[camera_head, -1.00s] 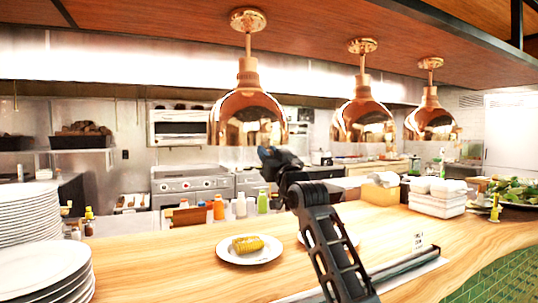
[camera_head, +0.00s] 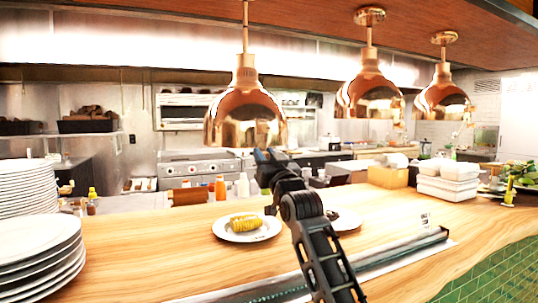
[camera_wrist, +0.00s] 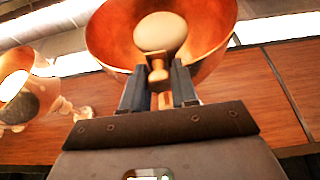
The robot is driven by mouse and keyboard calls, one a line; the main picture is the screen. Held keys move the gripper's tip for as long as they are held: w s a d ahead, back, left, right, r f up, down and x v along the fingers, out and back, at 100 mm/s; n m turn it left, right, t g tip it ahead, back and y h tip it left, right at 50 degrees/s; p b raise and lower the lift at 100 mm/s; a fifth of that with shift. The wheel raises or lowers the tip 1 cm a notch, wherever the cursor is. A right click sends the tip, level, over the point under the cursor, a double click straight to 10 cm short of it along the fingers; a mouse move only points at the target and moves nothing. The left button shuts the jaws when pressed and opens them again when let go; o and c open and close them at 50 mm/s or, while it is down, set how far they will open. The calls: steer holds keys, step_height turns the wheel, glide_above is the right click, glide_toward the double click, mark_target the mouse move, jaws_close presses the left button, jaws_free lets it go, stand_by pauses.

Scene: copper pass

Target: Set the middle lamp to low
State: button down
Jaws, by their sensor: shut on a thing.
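Three copper heat lamps hang over the counter in the head view: a near left one (camera_head: 245,112), a centre one (camera_head: 370,92) and a right one (camera_head: 444,98). The left one hangs lowest in the picture. My gripper (camera_head: 267,157) points up at its lower right rim. In the wrist view a copper shade with a pale bulb (camera_wrist: 160,32) is straight above. My gripper (camera_wrist: 157,76) is shut on the small copper knob (camera_wrist: 158,72) below that bulb. Another lamp (camera_wrist: 18,88) shows at the left of the wrist view.
Below is a wooden counter (camera_head: 180,252) with a plate of corn (camera_head: 245,227), a second plate partly hidden by my arm, and stacked plates (camera_head: 35,250) at left. White containers (camera_head: 447,180) stand at right. A wooden ceiling panel (camera_wrist: 220,90) is overhead.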

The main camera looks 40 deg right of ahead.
steer(key=shift+f, duration=0.35)
steer(key=c, duration=1.1)
jaws_free()
steer(key=shift+c, duration=0.2)
steer(key=shift+o, duration=1.1)
steer(key=shift+r, duration=0.1)
steer(key=b+v, duration=0.1)
steer(key=v, duration=0.7)
steer(key=shift+b, duration=0.35)
